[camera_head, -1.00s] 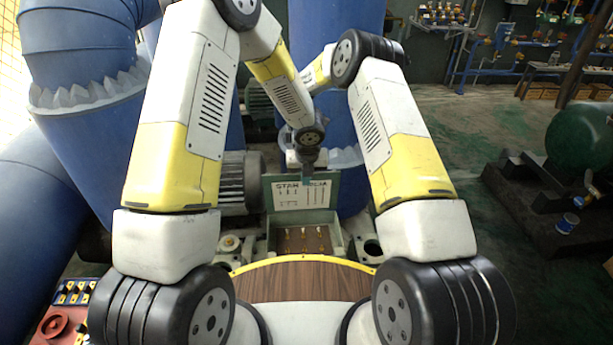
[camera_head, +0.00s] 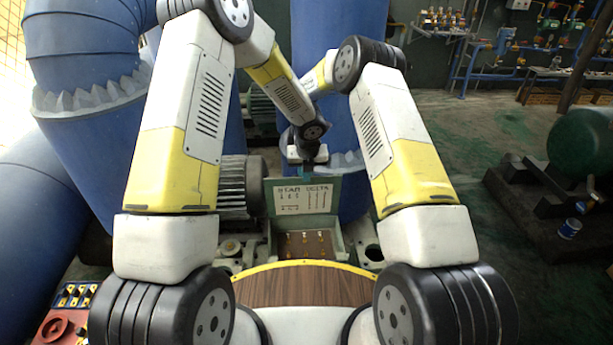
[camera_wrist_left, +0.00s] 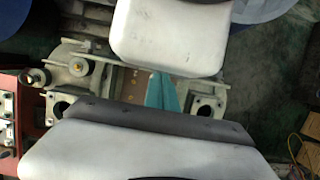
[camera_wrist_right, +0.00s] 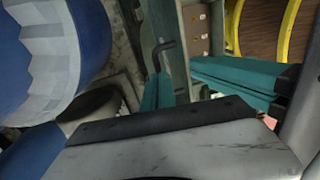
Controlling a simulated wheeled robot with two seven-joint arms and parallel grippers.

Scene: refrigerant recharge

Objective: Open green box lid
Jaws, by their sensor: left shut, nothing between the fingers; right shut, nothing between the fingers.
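The green box (camera_head: 339,240) stands beyond the round wooden top in the head view, with small brass fittings inside. Its lid (camera_head: 290,208) stands raised at the back, its pale lettered inner face towards me. My left gripper (camera_head: 307,172) is shut and empty at the lid's top edge; whether it touches cannot be told. Its teal fingers (camera_wrist_left: 160,92) also show in the left wrist view. My right gripper (camera_wrist_right: 157,95) is shut and empty in its wrist view, close to a greenish panel with a dark handle (camera_wrist_right: 161,51). In the head view it is hidden behind the other arm.
A yellow-rimmed wooden top (camera_head: 300,287) lies in front of the box. A grey finned motor (camera_head: 232,187) stands left of it, and large blue pipes (camera_head: 85,120) rise behind. Other teal fingers (camera_wrist_right: 237,76) cross close by in the right wrist view.

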